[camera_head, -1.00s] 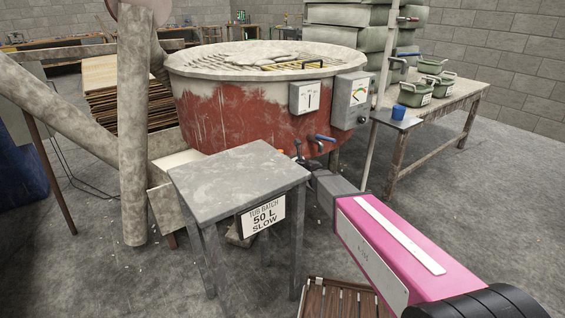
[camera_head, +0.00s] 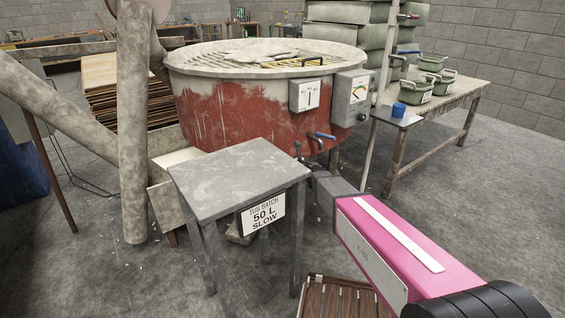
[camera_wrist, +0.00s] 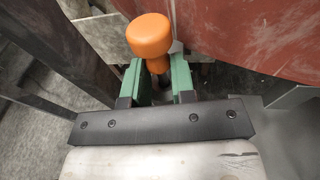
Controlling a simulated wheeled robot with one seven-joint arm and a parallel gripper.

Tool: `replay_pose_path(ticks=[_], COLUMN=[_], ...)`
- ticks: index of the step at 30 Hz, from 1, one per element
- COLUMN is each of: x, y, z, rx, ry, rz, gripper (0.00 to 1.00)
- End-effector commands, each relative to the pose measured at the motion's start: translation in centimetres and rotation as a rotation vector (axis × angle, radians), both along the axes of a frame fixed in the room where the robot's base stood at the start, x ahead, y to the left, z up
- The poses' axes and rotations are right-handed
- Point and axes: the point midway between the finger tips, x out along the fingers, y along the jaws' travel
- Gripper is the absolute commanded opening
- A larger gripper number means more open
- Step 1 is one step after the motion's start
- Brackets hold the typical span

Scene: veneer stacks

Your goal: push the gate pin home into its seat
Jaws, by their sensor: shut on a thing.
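The gate pin (camera_wrist: 149,36) has a round orange head on a narrower orange stem in the wrist view. My gripper (camera_wrist: 158,70) has green fingers on either side of the stem and is shut on it, with the head standing above the fingers. The pin's lower end and its seat are hidden behind the fingers. In the head view my gripper (camera_head: 304,164) is low beside the red tub (camera_head: 235,115), just past the right back corner of the small grey table. The pin cannot be made out there.
A bench (camera_head: 400,170) stands right. Floor at right is clear.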

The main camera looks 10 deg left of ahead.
Motion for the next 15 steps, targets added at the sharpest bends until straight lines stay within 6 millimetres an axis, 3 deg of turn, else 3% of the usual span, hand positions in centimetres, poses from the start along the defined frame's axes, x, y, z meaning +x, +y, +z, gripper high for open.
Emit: replay_pose_path(ticks=[15], x=[-0.02], y=[0.00], z=[-0.76], rx=[0.001], ry=[0.001], rz=[0.000], gripper=[0.00])
